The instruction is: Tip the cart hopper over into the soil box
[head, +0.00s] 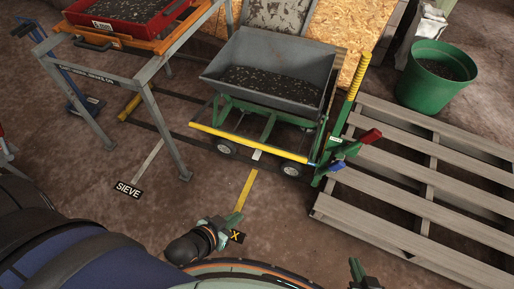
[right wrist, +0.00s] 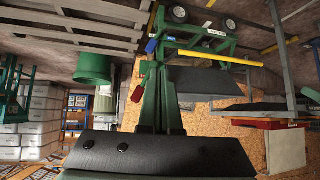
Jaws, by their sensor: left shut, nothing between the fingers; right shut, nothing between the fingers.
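The grey cart hopper (head: 310,65) sits level on its green wheeled cart (head: 262,118) and holds dark soil with light specks. The cart has a yellow front bar (head: 245,145) and a yellow-gripped post with a red handle (head: 369,136) and a blue handle (head: 337,165). Particle-board panels (head: 340,30) stand behind the hopper; whether they form the soil box I cannot tell. My left gripper (head: 235,219) is shut and empty over the floor in front of the cart. My right gripper (head: 357,270) is shut and empty at the bottom edge; its green fingers (right wrist: 157,95) fill the right wrist view's middle.
A wooden pallet (head: 430,205) lies right of the cart, with a green soil bucket (head: 437,76) beyond it. A grey-legged sieve stand (head: 160,120) with a red tray (head: 122,28) stands at the left. Bare floor lies between me and the cart.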

